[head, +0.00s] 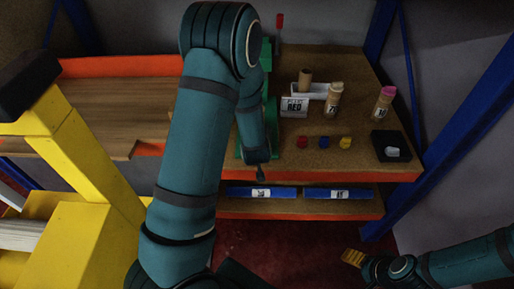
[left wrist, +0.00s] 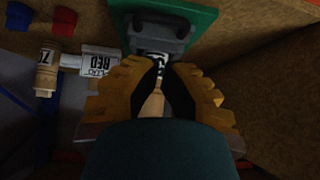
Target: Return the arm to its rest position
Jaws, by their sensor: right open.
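My left arm (head: 190,150) rises from the bottom left across the head view and bends down over the table; its gripper is hidden there. In the left wrist view, the yellow fingers of my left gripper (left wrist: 160,68) stand either side of a tan tapered piece (left wrist: 153,104), in front of a grey fixture (left wrist: 160,32) on a green base (left wrist: 205,22). Whether the fingers touch the piece is unclear. My right gripper (head: 353,258) is open at the lower right of the head view, below the shelf and away from the objects.
The wooden table (head: 330,158) holds a "RED" sign (head: 294,106), two labelled cylinders (head: 333,101) (head: 382,104), small red, blue and yellow pieces (head: 324,143), and a black tray (head: 379,147). Blue posts (head: 440,150) stand right. A yellow structure (head: 90,165) stands left.

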